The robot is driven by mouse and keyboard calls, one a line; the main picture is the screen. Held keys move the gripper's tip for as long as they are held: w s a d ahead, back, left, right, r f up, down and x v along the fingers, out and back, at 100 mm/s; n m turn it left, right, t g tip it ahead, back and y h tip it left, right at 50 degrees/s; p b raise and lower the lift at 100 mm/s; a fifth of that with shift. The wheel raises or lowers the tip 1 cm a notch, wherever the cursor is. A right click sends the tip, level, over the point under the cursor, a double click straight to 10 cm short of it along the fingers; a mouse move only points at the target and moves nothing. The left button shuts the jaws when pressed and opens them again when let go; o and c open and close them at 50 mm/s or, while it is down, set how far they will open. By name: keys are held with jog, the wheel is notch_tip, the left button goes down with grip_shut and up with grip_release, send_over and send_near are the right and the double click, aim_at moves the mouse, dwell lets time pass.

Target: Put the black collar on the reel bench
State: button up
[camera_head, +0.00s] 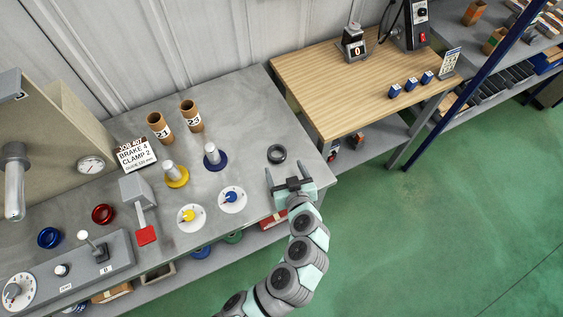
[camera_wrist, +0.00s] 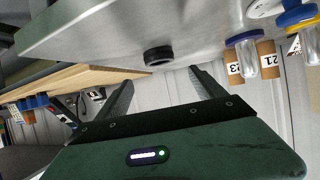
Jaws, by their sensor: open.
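The black collar (camera_head: 277,160) is a short dark ring lying flat on the grey metal bench (camera_head: 240,105), near its right end. It also shows in the wrist view (camera_wrist: 158,60), beyond the space between my fingers. My gripper (camera_head: 287,172) is open and empty, just in front of the collar and apart from it. Both fingers (camera_wrist: 161,80) show in the wrist view with nothing between them. A wooden-topped bench (camera_head: 330,85) stands to the right of the grey one. I cannot tell from a label which is the reel bench.
Yellow-based (camera_head: 176,178) and blue-based (camera_head: 214,160) posts stand left of the collar. Cardboard tubes (camera_head: 158,128) stand behind them. The wooden bench has a counter box (camera_head: 354,45) and small blue blocks (camera_head: 411,84). Its front middle is clear.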

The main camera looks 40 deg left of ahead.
jog(key=shift+v, duration=0.8)
